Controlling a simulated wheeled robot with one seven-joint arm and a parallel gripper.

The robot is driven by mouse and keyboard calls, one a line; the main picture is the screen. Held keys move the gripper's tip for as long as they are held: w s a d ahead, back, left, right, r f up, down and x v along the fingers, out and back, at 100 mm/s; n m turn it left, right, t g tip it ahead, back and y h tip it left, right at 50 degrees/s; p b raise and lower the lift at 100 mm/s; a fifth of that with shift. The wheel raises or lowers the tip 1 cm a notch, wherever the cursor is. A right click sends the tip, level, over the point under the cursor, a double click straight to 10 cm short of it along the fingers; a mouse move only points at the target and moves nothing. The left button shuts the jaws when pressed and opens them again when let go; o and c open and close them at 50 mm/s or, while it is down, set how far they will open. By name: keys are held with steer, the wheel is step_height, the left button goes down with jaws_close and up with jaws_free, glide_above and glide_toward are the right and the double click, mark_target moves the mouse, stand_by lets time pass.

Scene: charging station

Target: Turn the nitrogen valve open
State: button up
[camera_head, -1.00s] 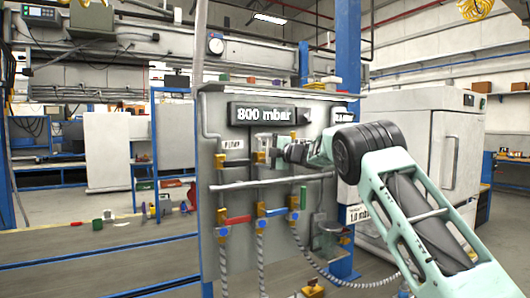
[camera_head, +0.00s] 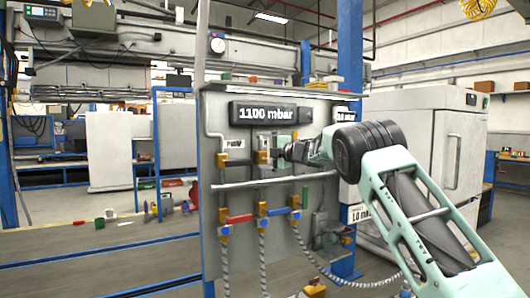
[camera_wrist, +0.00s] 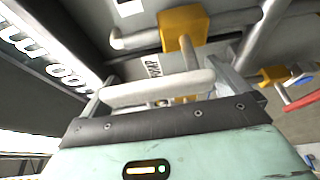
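A grey panel (camera_head: 222,180) carries several yellow valves and pipes. Its display (camera_head: 265,113) reads 1100 mbar. Three levers show low on it: red (camera_head: 239,218), blue (camera_head: 278,210) and green (camera_head: 305,197). No nitrogen label is legible. My gripper (camera_head: 270,150) is at the upper middle yellow valve (camera_head: 263,158), right of a small label. In the wrist view my gripper (camera_wrist: 162,88) has its fingers wide apart. A pale bar-shaped handle (camera_wrist: 160,91) lies across between them, below a yellow valve body (camera_wrist: 183,25). Whether the fingers press on the handle is unclear.
A pale horizontal pipe (camera_head: 275,181) crosses the panel below my gripper. Hoses hang below the valves. A blue post (camera_head: 349,60) and a large white cabinet (camera_head: 430,120) stand to the right. A bench with small objects lies to the left.

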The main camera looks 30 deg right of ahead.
steer(key=shift+s, duration=0.1)
steer(key=b+v, duration=0.4)
steer(key=v, duration=1.3)
steer(key=shift+s+r, duration=0.1)
steer(key=w+a+f+m+h+p, duration=0.1)
steer(key=a+m+h+p, duration=0.15)
steer(key=a+m, duration=0.7)
steer(key=s+a+f+m+g+h, duration=0.1)
steer(key=s+a+f+g, duration=0.1)
steer(key=s+a+f, duration=0.35)
steer(key=s+a+f+m+g+h+p, duration=0.1)
steer(key=s+a+f+m+g, duration=0.1)
steer(key=a, duration=0.6)
steer(key=s+a+f+m+g+h, duration=0.1)
steer(key=s+a+f+g, duration=0.1)
steer(key=s+a+f, duration=0.3)
steer(key=s+a+f+m+g+p, duration=0.1)
steer(key=s+a+f+g, duration=0.2)
steer(key=s, duration=0.4)
steer(key=s+a+f+g, duration=0.25)
steer(key=s+a, duration=0.25)
steer(key=s, duration=0.3)
steer(key=s+f+g, duration=0.2)
steer(key=s, duration=0.7)
steer(key=s+f+g+h+p, duration=0.1)
steer(key=s+f+g, duration=0.1)
steer(key=s, duration=0.8)
steer(key=shift+s+f+m+g, duration=0.3)
steer(key=shift+m+g, duration=0.15)
